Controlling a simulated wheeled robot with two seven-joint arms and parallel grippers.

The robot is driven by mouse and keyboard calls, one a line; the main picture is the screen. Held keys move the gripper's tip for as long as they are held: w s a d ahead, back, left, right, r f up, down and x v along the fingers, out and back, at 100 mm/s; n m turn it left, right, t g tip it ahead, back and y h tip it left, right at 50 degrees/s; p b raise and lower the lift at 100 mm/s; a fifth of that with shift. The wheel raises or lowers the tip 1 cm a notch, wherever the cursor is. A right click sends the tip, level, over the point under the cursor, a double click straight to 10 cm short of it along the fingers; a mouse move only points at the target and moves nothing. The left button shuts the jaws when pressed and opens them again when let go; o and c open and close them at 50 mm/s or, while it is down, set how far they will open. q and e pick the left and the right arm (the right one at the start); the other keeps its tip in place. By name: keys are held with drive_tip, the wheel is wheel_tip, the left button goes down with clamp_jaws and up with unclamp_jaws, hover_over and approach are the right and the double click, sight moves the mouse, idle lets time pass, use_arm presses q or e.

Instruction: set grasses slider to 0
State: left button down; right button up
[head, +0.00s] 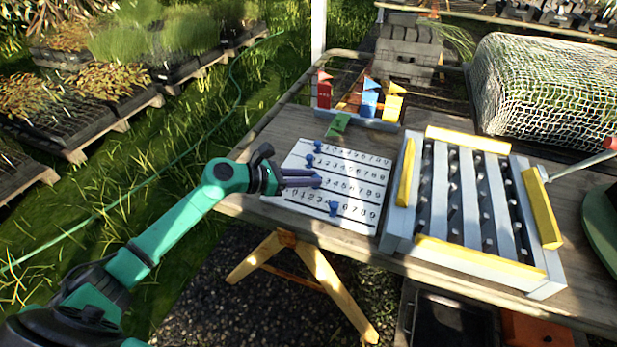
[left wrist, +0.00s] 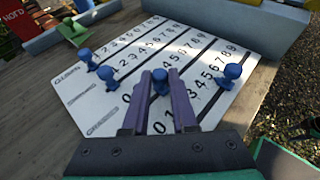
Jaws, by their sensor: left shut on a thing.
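A white number board (head: 290,195) lies on the wooden table, with several rows of digits and a blue knob on each row. My left gripper (head: 317,181) is shut on the third-row knob, which shows between the purple fingers in the left wrist view (left wrist: 160,82). This knob stands at a low digit, right of the row's 0; the exact digit is hidden. The top two knobs (head: 309,161) (head: 317,147) sit near their rows' left ends. The bottom-row knob (head: 333,209) sits near mid-row. The row labels (left wrist: 103,129) are too blurred to read surely. My right gripper is out of view.
A grey slatted tray with yellow blocks (head: 465,258) stands right of the board. A netted bundle (head: 540,90) is at the back right.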

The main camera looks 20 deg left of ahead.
use_arm(q)
drive_tip(key=a+b, duration=0.3)
drive_tip(key=a, duration=0.1)
drive_tip(key=shift+w+f, duration=0.1)
drive_tip(key=shift+f, duration=0.25)
drive_tip(key=shift+a+r+b, duration=0.15)
drive_tip(key=shift+a+b, duration=0.2)
drive_tip(key=shift+r, duration=0.25)
drive_tip(key=c, duration=0.7)
unclamp_jaws()
drive_tip(key=shift+a, duration=0.1)
drive_tip(key=shift+a, duration=0.15)
drive_tip(key=v, duration=1.4)
drive_tip(key=shift+s+b, duration=0.25)
drive_tip(key=shift+b, duration=0.05)
